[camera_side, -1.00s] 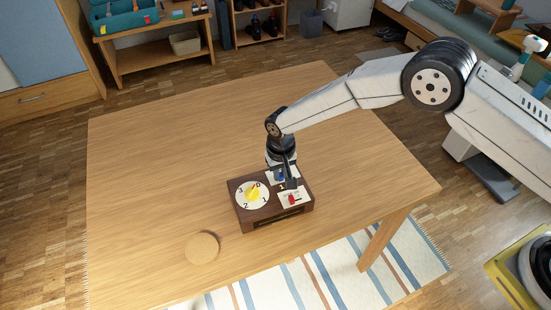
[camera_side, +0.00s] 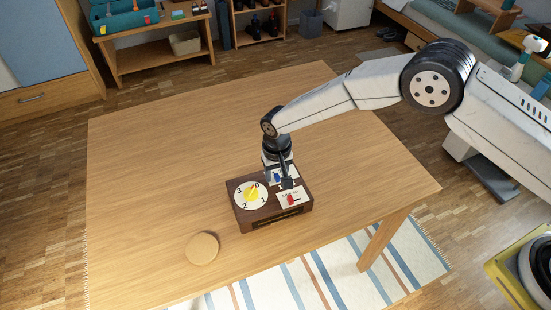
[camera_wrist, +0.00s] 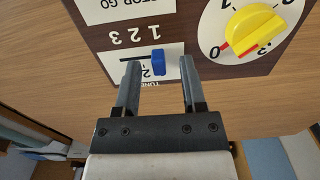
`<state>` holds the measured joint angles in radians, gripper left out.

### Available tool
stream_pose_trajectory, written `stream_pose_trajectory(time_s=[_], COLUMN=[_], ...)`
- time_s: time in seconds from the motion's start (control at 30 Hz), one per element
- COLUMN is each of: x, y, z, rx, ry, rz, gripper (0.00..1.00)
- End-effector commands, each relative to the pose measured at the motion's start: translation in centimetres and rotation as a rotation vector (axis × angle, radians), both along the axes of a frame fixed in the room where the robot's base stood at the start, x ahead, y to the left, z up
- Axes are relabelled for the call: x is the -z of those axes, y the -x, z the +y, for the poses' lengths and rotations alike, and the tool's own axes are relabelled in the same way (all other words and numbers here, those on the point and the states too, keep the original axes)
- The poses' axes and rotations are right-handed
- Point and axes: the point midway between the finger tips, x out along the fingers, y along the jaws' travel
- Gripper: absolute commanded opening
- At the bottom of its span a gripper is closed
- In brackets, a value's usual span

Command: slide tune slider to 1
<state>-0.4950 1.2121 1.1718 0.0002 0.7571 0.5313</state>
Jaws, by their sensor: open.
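A dark brown box (camera_side: 262,219) sits on the wooden table. Its tune slider is a blue knob (camera_wrist: 158,62) on a white plate with a dark slot and the digits 1, 2, 3, seen upside down in the wrist view. The slot runs left from the knob there. My gripper (camera_wrist: 159,76) is open, its fingers on either side of the blue knob with gaps showing, nearer on the left. In the side view my gripper (camera_side: 286,180) is low over the box, and the blue knob (camera_side: 278,177) is partly hidden beside it.
A yellow dial (camera_side: 251,195) with numbers is on the box's left. A red switch (camera_side: 290,199) on a stop/go plate is at its front right. A round cork disc (camera_side: 202,248) lies near the table's front edge. The table behind is clear.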

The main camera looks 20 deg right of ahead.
Motion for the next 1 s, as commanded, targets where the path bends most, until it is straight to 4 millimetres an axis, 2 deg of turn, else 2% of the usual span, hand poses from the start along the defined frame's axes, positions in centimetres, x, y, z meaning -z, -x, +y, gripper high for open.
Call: stream_pose_trajectory(time_s=[0.6, 0.77, 1.0], x=[-6.5, -7.3, -7.4], y=[0.0, 0.0, 0.0], z=[0.0, 0.1, 0.0], rx=[0.000, 0.000, 0.000], ry=[-0.001, -0.001, -0.001], rz=[-0.001, -0.001, -0.001], gripper=[0.53, 0.53, 0.53])
